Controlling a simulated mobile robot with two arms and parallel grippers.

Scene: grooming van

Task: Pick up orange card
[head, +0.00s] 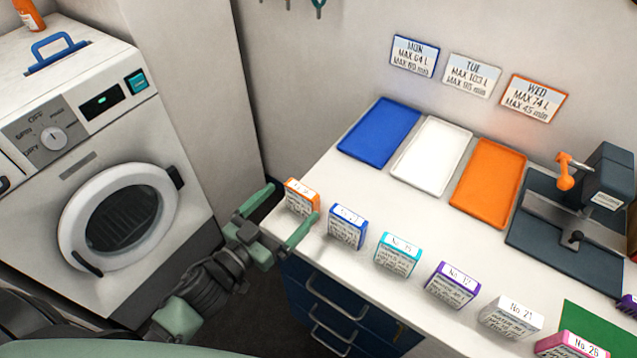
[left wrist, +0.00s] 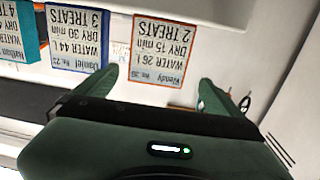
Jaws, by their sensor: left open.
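The orange card (head: 301,198) stands upright at the left front corner of the white counter, a small block with an orange top and edge and a white printed face. In the left wrist view the orange-edged card (left wrist: 162,50) faces me, reading upside down, with the name Wendy. My left gripper (head: 285,212) is open, with its green fingers pointing at the card. In the left wrist view the fingers (left wrist: 155,85) are spread to either side of the card's lower part in the picture. I cannot tell whether they touch it. My right gripper is not in view.
A blue card (head: 347,226) stands just right of the orange one, then a teal card (head: 397,254), a purple card (head: 452,285) and others. Blue (head: 379,132), white (head: 431,153) and orange (head: 488,182) trays lie behind. A washer (head: 100,170) stands left.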

